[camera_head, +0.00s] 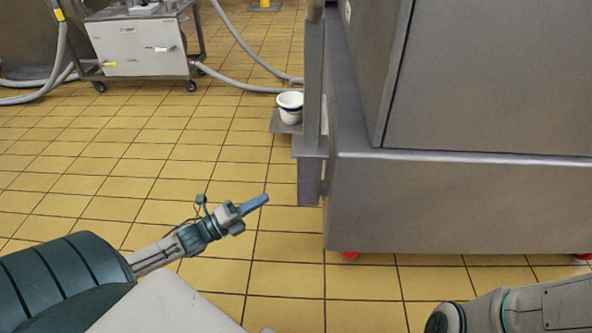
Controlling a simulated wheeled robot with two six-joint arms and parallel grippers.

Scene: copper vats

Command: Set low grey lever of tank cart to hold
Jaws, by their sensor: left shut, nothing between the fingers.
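A steel tank cart (138,47) on castors stands at the upper left, far across the floor. A pale grey lever (165,49) sticks out on the right part of its front panel, and a yellow lever (108,64) sits lower at the left. The exact setting of the grey lever is too small to tell. My left gripper (257,202) is over the tiled floor in the middle, shut and empty, well apart from the cart. My right arm shows at the lower right, but its gripper is out of view.
A large grey steel machine (450,195) on red feet fills the right side. A white cup (289,106) stands on a small plate at its left edge. Grey hoses (245,84) run across the floor by the cart. The tiled floor (130,165) between is clear.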

